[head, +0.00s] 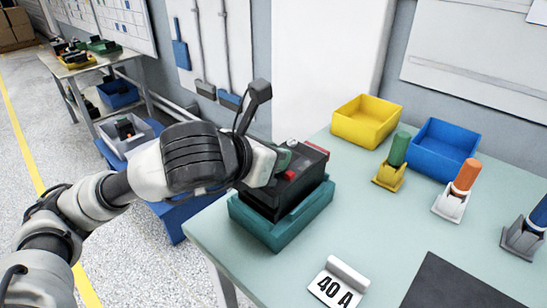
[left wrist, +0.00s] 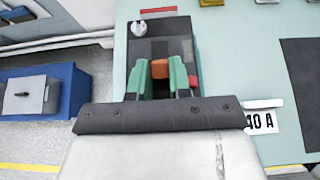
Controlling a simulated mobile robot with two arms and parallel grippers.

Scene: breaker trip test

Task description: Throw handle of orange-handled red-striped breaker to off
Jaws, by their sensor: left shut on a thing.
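The breaker (head: 304,190) is a black block with a red stripe (left wrist: 158,11) along its far end. It sits in a teal holder (head: 267,234) at the left edge of the table. Its orange handle (left wrist: 160,69) shows in the left wrist view, between the green fingers of my left gripper (left wrist: 163,78). The gripper is shut on the handle from above. In the head view the gripper (head: 284,160) and wrist hide the handle and part of the breaker's top. A pale knob (left wrist: 138,29) is on the breaker's top. My right gripper is not in view.
A 40 A sign (head: 338,284) and a dark mat (head: 458,285) lie near the front. Yellow (head: 366,122) and blue (head: 442,149) bins stand at the back. Green-, orange- and blue-handled pieces stand to the right.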

